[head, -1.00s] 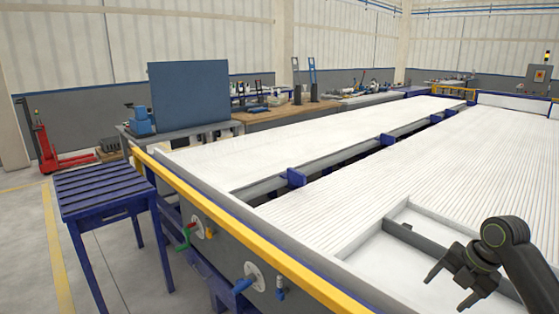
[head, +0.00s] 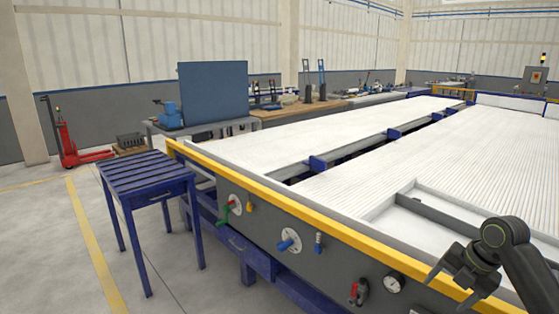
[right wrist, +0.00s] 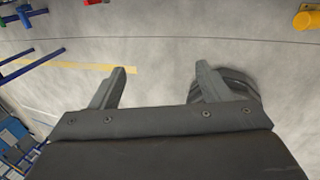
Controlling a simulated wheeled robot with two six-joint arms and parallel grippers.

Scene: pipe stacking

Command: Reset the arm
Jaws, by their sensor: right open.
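My right gripper (head: 452,288) is at the lower right of the head view, in front of the near right part of the large machine table. Its two dark fingers are spread apart and hold nothing. In the right wrist view the open fingers (right wrist: 160,88) show bare grey floor between them. A dark round thing, partly hidden, shows behind the right finger there. My left gripper is not in view.
The large table (head: 330,207) has a yellow front rail and a ribbed white stack of pipes (head: 400,160). Valves and a gauge (head: 393,282) stick out of its front panel. A blue slatted table (head: 145,172) stands at left. The floor (head: 50,240) at the lower left is clear.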

